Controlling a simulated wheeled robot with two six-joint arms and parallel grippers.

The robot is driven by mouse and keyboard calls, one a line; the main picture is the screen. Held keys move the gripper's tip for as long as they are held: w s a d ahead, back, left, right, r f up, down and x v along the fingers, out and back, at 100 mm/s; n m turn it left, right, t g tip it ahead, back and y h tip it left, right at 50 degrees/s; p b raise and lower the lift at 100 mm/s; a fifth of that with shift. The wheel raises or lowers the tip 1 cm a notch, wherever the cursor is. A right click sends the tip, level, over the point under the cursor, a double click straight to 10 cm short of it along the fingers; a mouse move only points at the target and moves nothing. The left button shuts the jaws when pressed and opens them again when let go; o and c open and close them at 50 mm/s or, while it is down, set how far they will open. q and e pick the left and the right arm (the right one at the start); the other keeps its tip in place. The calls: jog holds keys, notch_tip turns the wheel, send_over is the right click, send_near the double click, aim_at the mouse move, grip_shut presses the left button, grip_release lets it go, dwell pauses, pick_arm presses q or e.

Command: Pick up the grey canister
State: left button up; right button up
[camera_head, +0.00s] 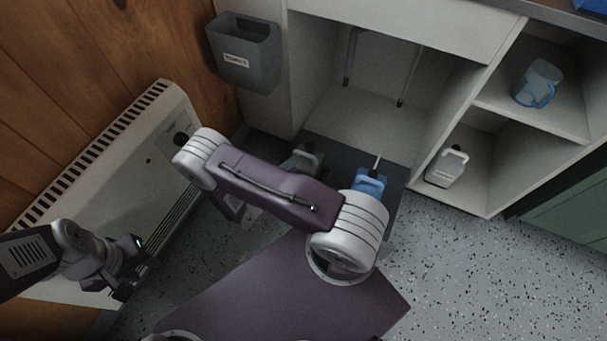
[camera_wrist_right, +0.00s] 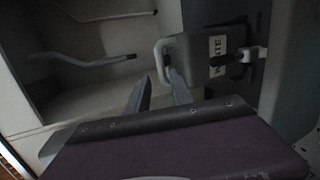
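The grey canister (camera_head: 303,160) stands low in front of the open sink cupboard in the head view, partly hidden by my right arm. In the right wrist view the canister (camera_wrist_right: 196,62) is dark grey with a pale loop handle and a white label, and looks turned on its side. My right gripper (camera_wrist_right: 158,76) has its two fingers apart, with the tips close to the handle. I cannot tell if they touch it. The right fingertips are hidden in the head view. My left gripper (camera_head: 136,278) is empty, fingers apart, in front of the heater.
A blue container (camera_head: 369,184) stands right of the canister. A white canister (camera_head: 446,168) and a blue jug (camera_head: 538,83) sit on shelves at right. A grey bin (camera_head: 244,55) hangs on the cupboard side. A heater (camera_head: 120,185) lines the left wall. Speckled floor (camera_head: 470,270) is clear.

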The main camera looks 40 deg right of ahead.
aim_at(303, 155)
jog(key=b+x, duration=0.2)
jog(key=x, duration=0.2)
jog(key=b+x, duration=0.1)
jog(key=x, duration=0.1)
jog(key=b+x, duration=0.2)
jog(key=shift+f, duration=0.3)
jog(key=shift+w+d, duration=0.2)
jog(key=shift+d, duration=0.2)
jog(key=shift+r, duration=0.1)
grip_shut()
dwell(0.5)
jog(key=shift+r, duration=0.1)
